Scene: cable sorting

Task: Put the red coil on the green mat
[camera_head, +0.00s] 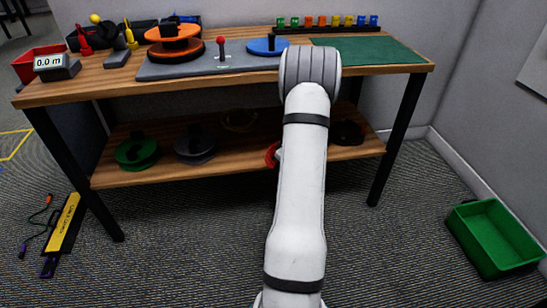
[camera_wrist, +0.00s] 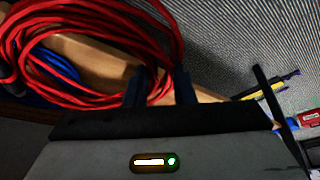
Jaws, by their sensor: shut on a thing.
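The red coil (camera_wrist: 95,98) is a bundle of red cable loops filling the upper left of the wrist view. My gripper (camera_wrist: 161,84) is shut on its right side, the strands passing between the two dark fingers. In the head view only a sliver of the red coil (camera_head: 271,155) shows left of my arm, at lower shelf height. My gripper is hidden behind my arm there. The green mat (camera_head: 370,52) lies flat on the right of the tabletop, and its visible part is bare.
The wooden lower shelf (camera_head: 230,165) carries a green reel (camera_head: 137,152), a grey reel (camera_head: 195,147) and dark coils. The tabletop (camera_head: 110,88) overhangs it. A row of coloured connectors (camera_head: 335,23) stands behind the mat. A green bin (camera_head: 492,240) sits on the floor at right.

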